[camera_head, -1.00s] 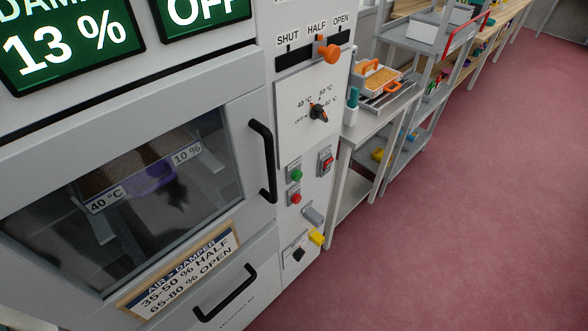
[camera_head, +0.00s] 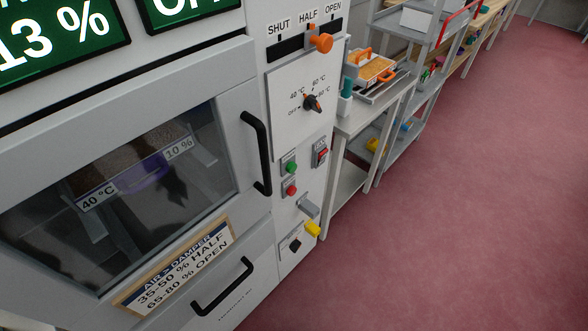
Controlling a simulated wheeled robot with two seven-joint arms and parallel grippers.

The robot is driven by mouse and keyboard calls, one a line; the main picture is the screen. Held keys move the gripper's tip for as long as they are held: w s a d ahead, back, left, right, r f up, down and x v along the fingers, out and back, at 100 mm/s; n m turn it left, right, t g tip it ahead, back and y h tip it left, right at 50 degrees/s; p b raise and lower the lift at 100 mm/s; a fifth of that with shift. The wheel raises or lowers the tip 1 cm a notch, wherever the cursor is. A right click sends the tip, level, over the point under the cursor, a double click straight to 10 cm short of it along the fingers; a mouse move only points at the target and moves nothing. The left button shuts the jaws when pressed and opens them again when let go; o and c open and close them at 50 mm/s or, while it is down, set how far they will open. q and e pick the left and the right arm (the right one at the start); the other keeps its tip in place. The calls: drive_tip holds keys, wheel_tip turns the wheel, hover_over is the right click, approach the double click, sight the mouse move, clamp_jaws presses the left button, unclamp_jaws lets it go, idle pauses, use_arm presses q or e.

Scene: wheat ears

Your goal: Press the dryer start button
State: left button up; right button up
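The dryer's control panel (camera_head: 300,135) is in the middle of the head view. A green button (camera_head: 291,168), which looks like the start button, sits on the panel's lower part. A red button (camera_head: 291,188) is just below it. A red rocker switch (camera_head: 320,153) is to the right of the green button. The dryer door (camera_head: 125,180) is closed. Neither of my grippers is in view.
A black vertical handle (camera_head: 258,153) sticks out left of the buttons. A grey lever (camera_head: 307,206) and a yellow part (camera_head: 312,229) project below them. A side table (camera_head: 360,118) and shelves stand to the right. The red floor (camera_head: 470,220) is clear.

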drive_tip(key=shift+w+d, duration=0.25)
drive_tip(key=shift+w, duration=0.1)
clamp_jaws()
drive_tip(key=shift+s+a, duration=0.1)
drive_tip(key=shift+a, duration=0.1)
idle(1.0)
